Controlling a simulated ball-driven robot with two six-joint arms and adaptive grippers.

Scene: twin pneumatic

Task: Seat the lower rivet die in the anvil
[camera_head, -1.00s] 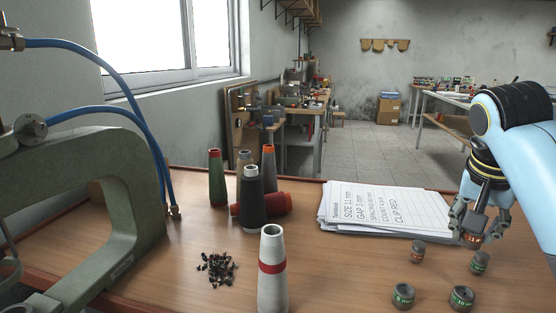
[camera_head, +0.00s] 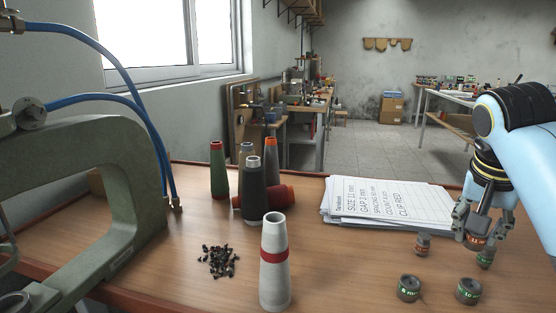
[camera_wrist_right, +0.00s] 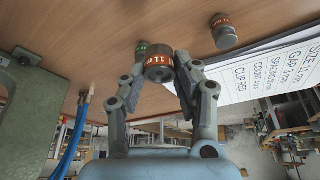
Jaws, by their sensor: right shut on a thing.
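My right gripper (camera_head: 480,238) is shut on a small dark die with an orange band (camera_head: 478,242). It holds this die above the right end of the bench. In the right wrist view the held die (camera_wrist_right: 158,67) shows between the fingertips, its band reading about "11". A green C-shaped press frame (camera_head: 105,150) stands at the left. A round metal part (camera_head: 12,302) shows at its lower left, cut by the picture edge; I cannot tell whether it is the anvil. My left gripper is not in view.
Other dies stand near the gripper: an orange-marked one (camera_head: 422,245), a green-marked one (camera_head: 486,259), an "8 mm" one (camera_head: 408,289) and a "10 mm" one (camera_head: 469,291). Papers (camera_head: 385,203), a white cone (camera_head: 273,275), thread spools (camera_head: 254,190) and loose rivets (camera_head: 218,262) lie between them and the press.

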